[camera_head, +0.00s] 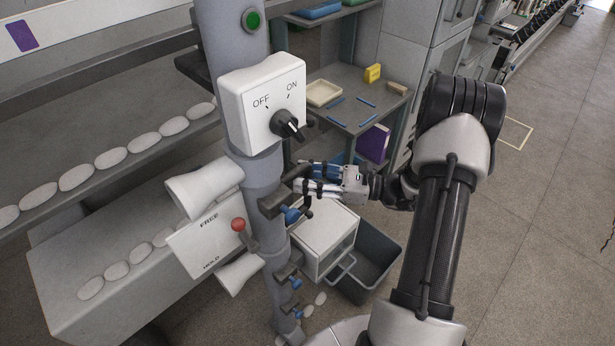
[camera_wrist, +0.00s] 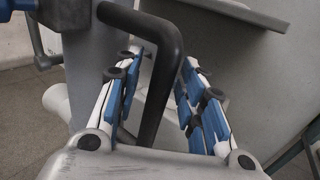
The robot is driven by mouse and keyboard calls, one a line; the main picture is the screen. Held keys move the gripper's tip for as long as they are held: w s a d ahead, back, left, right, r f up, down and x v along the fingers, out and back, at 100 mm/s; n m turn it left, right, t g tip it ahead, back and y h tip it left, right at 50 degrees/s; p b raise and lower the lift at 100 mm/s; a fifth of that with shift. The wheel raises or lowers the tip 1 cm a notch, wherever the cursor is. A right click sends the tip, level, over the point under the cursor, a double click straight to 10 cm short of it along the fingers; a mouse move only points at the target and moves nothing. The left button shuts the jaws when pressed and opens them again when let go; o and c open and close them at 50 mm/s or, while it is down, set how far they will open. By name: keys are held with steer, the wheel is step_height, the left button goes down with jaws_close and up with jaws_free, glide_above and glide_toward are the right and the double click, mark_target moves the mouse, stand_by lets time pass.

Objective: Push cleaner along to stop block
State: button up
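My gripper (camera_head: 312,178) reaches left toward the grey post (camera_head: 265,195), just below the OFF/ON switch box (camera_head: 250,112). In the wrist view my gripper (camera_wrist: 163,68) has its two blue-padded fingers apart. A black bent handle (camera_wrist: 168,42) runs between them, with gaps beside it, so it does not look clamped. I cannot tell which part is the cleaner or which is the stop block.
A FREE/HOLD plate (camera_head: 208,238) with a red-knobbed lever (camera_head: 239,226) is left of the post. A white box (camera_head: 325,232) and grey bin (camera_head: 375,258) stand below my gripper. A shelf (camera_head: 345,95) holds small items. Floor is clear at right.

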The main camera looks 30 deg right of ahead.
steer(key=v, duration=1.2)
steer(key=shift+s, duration=0.15)
stand_by(0.4)
